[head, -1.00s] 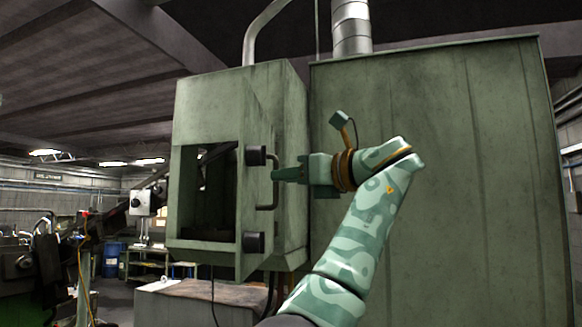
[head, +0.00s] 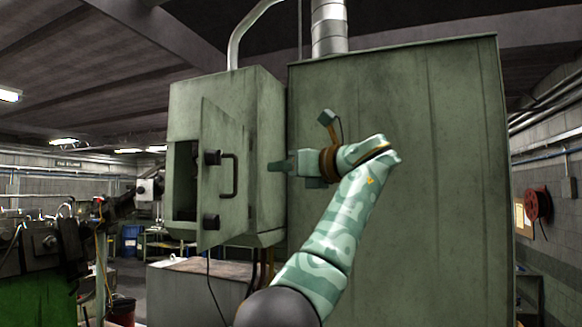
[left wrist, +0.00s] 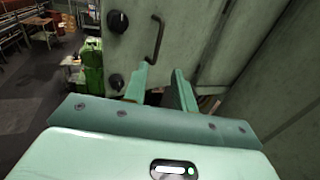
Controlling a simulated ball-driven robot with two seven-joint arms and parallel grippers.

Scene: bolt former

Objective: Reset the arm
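My left gripper (head: 272,167) points left in front of the green machine's side. It is apart from the door handle (head: 231,176), a little to its right. In the left wrist view its two fingers (left wrist: 161,88) stand apart with nothing between them. The green cabinet door (head: 221,150) stands ajar, with a dark opening (head: 183,180) left of it. The handle also shows in the left wrist view (left wrist: 156,40), beyond the fingers. My right gripper is not in view.
A large green housing (head: 420,150) stands behind and right of my left arm. A low bench (head: 195,280) is below the cabinet. A hose reel (head: 538,204) hangs on the right wall. Open floor shows at left in the left wrist view (left wrist: 30,120).

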